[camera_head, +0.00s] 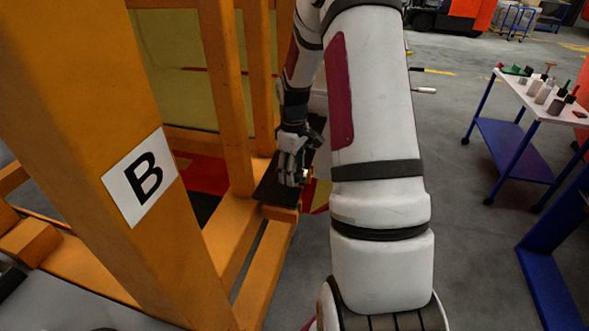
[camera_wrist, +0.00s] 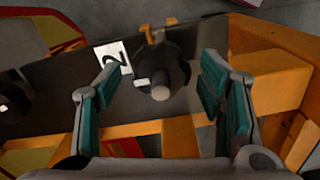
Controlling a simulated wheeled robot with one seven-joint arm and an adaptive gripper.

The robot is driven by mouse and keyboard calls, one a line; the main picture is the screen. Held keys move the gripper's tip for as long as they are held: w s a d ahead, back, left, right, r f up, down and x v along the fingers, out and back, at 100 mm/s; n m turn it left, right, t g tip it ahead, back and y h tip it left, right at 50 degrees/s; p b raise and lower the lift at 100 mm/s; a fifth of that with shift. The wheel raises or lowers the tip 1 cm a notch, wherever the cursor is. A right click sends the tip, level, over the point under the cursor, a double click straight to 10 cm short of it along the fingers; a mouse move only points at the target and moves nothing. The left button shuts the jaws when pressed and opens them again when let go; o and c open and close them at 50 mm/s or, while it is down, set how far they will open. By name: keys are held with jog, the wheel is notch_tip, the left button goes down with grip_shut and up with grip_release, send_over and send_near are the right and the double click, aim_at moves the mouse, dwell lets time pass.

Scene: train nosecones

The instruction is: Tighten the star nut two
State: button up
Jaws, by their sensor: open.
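A star nut (camera_wrist: 160,75) shows in the wrist view as a dark, rounded knob with a pale round stud end (camera_wrist: 160,93) at its near side. A white label with the number 2 (camera_wrist: 113,60) sits just left of it on a dark plate (camera_wrist: 62,82). My gripper (camera_wrist: 160,90) is open, with its teal-padded fingers on either side of the nut in the picture and apart from it. In the head view my gripper (camera_head: 293,172) points down over the dark plate (camera_head: 268,188), and the nut cannot be made out there.
An orange frame (camera_head: 215,90) with a post marked B (camera_head: 142,177) stands on the left, close to my arm. A blue cart with a white top (camera_head: 545,98) holds tools at the right. Grey floor between them is clear.

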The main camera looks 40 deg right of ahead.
jog(key=shift+f, duration=0.2)
jog(key=c, duration=1.1)
jog(key=shift+c, duration=0.2)
